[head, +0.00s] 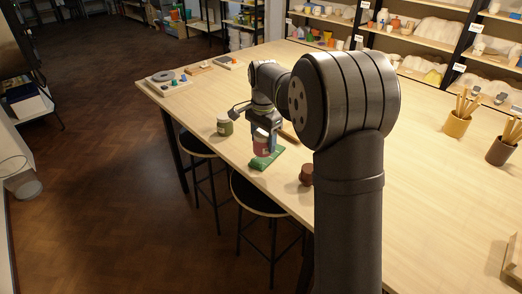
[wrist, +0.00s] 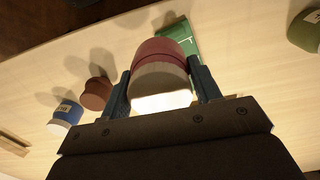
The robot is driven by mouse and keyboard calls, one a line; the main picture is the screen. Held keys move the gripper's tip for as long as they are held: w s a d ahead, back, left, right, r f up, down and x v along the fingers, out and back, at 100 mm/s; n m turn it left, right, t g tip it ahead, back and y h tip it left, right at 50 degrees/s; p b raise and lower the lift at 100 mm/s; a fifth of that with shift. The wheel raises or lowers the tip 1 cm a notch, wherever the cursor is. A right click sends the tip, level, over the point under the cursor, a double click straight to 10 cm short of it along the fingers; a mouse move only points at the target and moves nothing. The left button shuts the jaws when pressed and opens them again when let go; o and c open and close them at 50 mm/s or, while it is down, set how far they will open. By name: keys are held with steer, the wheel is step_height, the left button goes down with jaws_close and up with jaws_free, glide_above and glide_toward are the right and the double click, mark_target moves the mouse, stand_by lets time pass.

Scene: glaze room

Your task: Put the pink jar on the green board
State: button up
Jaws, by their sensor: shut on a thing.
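The pink jar (head: 261,147) is held upright between the fingers of my gripper (head: 264,135), over the green board (head: 267,159) near the table's left edge. In the wrist view the jar (wrist: 160,52) shows a pinkish-red band and a pale part, with one dark finger of my gripper (wrist: 159,68) on each side. The green board (wrist: 184,38) shows behind it, partly hidden by the jar. I cannot tell whether the jar's bottom touches the board.
A green jar (head: 225,126) stands left of the board, and a reddish-brown jar (head: 306,175) stands to its right. A blue and white jar (wrist: 68,112) shows in the wrist view. Brush pots (head: 457,124) stand farther right. The table (head: 440,190) between is largely clear.

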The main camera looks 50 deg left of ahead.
mark_target(261, 150)
steer(key=shift+s+a+f, duration=0.2)
steer(key=shift+a+f, duration=0.2)
steer(key=shift+f, duration=1.85)
steer(key=shift+f, duration=0.2)
steer(key=o, duration=1.1)
steer(key=shift+r, duration=0.1)
step_height(261, 150, up, 12)
steer(key=shift+r, duration=0.1)
